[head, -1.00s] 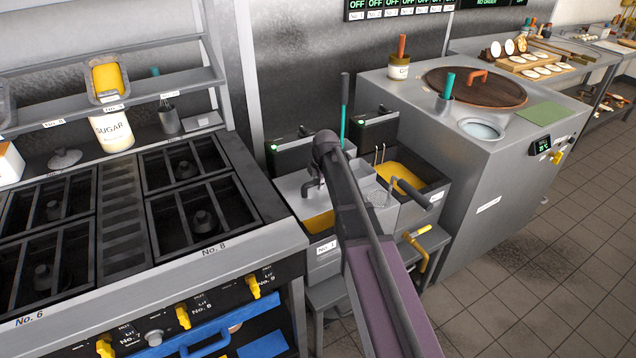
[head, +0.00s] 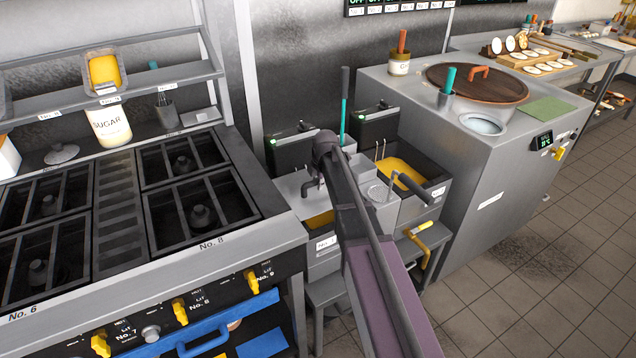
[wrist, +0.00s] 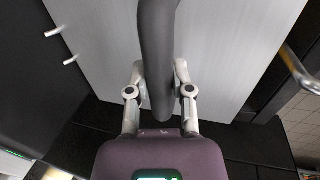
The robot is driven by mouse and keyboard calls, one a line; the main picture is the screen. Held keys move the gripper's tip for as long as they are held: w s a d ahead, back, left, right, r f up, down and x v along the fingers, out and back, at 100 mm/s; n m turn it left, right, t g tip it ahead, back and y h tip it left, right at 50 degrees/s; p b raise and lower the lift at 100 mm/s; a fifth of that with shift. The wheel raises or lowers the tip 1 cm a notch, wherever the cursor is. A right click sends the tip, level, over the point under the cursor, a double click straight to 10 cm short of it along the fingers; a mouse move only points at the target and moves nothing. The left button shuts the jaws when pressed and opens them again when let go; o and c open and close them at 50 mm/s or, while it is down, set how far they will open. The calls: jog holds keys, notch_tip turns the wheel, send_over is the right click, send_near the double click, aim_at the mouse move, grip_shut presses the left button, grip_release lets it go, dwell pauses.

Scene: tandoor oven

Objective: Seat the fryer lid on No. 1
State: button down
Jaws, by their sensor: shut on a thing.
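The fryer lid (wrist: 225,50) is a flat light-grey plate with a dark bar handle (wrist: 157,40). My gripper (wrist: 157,82) is shut on that handle, with one finger on each side. In the head view the lid (head: 291,187) lies over the back of fryer No. 1 (head: 322,262), the left of two fryers. A strip of yellow oil (head: 318,220) shows at its front. My arm hides the gripper and the lid's right part there. I cannot tell whether the lid touches the fryer rim.
The second fryer (head: 440,192), with yellow oil and a basket handle, stands close on the right. The stove (head: 215,243) stands close on the left. A teal-handled tool (head: 344,120) rises behind the fryers. The tandoor (head: 500,190) is further right.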

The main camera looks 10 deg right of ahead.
jog(key=shift+f+b, duration=0.65)
jog(key=shift+c, duration=2.2)
grip_release()
